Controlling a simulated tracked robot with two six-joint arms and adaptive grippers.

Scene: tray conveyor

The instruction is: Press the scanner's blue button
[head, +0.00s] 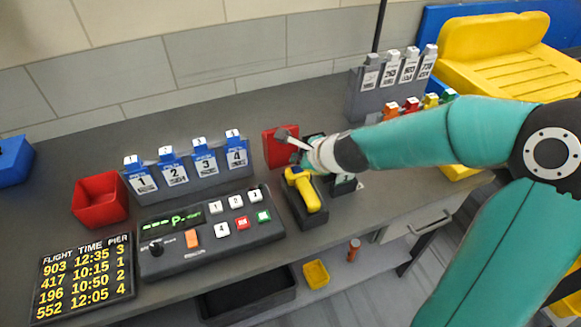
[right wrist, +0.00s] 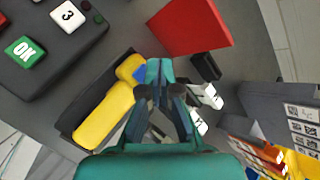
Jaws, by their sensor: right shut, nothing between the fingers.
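The yellow scanner (head: 303,190) lies in a black cradle (head: 298,214) right of the keypad console. It also shows in the right wrist view (right wrist: 104,115), with its head end toward my fingertips. A bit of the blue button (right wrist: 139,74) shows at that head end, partly hidden by my fingers. My right gripper (head: 287,143) is shut and empty, over the far end of the scanner. In the right wrist view its fingertips (right wrist: 159,72) appear just beside the blue button. I cannot tell whether they touch it. My left gripper is not in view.
A keypad console (head: 160,263) stands left of the cradle, with blue numbered holders (head: 175,172) behind it. A red panel (head: 272,150) stands close behind my gripper. A red bin (head: 100,200) and a flight board (head: 85,277) are at left. Grey holders (head: 372,100) stand at back right.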

